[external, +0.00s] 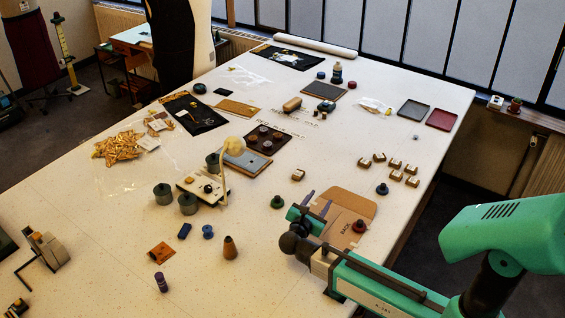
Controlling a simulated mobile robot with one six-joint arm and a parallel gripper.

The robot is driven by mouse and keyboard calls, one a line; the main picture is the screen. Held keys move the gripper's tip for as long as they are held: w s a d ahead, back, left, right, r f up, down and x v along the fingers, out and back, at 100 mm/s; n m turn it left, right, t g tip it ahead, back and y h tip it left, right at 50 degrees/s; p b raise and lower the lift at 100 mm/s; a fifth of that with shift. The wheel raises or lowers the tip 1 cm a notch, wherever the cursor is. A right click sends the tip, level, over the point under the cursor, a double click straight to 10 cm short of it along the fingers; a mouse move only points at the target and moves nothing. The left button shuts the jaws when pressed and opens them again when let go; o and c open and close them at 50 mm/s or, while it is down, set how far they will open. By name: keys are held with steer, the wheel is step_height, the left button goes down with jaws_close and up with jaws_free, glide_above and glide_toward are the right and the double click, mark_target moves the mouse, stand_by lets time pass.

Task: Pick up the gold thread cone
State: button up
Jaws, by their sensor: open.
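A small brown-gold cone (230,248), the thing that looks most like the gold thread cone, stands upright on the white table in the lower middle of the external view. The jaws are open and point away from the cone. Nothing shows between them, though the gripper is small in the picture and partly covered by its own wrist.
Near the cone are a blue spool (208,231), a purple spool (161,282) and an orange-brown patch (161,251). A green spool (277,202) stands left of my gripper; a dark red one (359,226) is on the cardboard.

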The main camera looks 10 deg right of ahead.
mark_target(229, 241)
steer(key=s+a+n+y, duration=0.1)
steer(key=s+a, duration=0.1)
steer(key=a, duration=0.4)
steer(key=s+a+n+t+y+b, duration=0.1)
steer(key=s+a+n+y, duration=0.1)
steer(key=a, duration=0.3)
steer(key=s+a+n+t+y, duration=0.1)
steer(key=s+a+n, duration=0.1)
steer(key=a, duration=0.4)
steer(key=shift+s+a+f+y+b, duration=0.1)
steer(key=shift+s+a+y+b, duration=0.25)
steer(key=shift+s, duration=0.45)
steer(key=s+a+n+y, duration=0.1)
steer(key=s+a, duration=0.3)
steer(key=a, duration=0.1)
steer(key=s+a+n+y+b, duration=0.1)
steer(key=s+a+n+y, duration=0.1)
steer(key=s+a, duration=0.2)
steer(key=s+a+n+t+y, duration=0.1)
steer(key=s+a+n+y, duration=0.1)
steer(key=s+a, duration=0.3)
steer(key=shift+a+r+b, duration=0.2)
steer(key=shift+a+b, duration=0.2)
steer(key=shift+a, duration=0.3)
steer(key=shift+w, duration=0.15)
